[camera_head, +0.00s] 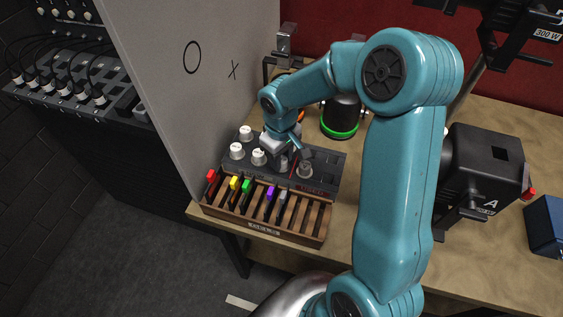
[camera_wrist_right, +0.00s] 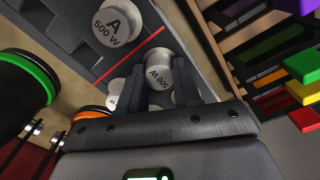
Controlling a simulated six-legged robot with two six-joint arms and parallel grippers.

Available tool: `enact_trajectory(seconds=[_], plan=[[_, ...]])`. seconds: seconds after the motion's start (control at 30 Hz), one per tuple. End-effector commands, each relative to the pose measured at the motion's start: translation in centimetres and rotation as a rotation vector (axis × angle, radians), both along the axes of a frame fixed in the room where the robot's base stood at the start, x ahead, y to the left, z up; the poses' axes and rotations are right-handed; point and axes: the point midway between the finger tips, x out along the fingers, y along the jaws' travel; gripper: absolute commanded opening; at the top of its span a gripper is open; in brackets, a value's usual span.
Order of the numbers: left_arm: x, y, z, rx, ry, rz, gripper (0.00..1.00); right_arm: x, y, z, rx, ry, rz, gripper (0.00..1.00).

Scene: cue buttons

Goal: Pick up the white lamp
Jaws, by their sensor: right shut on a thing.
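My right gripper (camera_head: 287,152) reaches down over a dark panel (camera_head: 324,158) on the table. A greyer lamp (camera_head: 305,169), marked "A 500 W" in the right wrist view (camera_wrist_right: 115,22), stands beyond a red line. My left gripper is not in view.
A wooden rack (camera_head: 262,227) with coloured-ended pieces stands in front of the panel. A grey wall board (camera_head: 205,85) rises at left. A black device with a green ring (camera_head: 340,118) stands behind. A black spotlight (camera_head: 485,165) and a blue box (camera_head: 546,226) are at right.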

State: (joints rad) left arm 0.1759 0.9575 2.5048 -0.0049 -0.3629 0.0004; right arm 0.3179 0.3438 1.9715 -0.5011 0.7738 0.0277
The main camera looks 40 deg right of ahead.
Motion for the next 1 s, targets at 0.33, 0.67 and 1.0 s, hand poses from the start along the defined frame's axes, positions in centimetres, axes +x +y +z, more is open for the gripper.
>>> enact_trajectory(seconds=[0.33,0.67,1.0], plan=[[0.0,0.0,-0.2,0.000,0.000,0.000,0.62,0.1,0.0,2.4,-0.003,-0.006,-0.001,0.02],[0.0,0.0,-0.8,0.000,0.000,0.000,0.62,0.2,0.0,10.5,-0.002,-0.009,-0.001,0.02],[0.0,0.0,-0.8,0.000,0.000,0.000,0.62,0.1,0.0,18.5,-0.001,-0.003,0.000,0.02]])
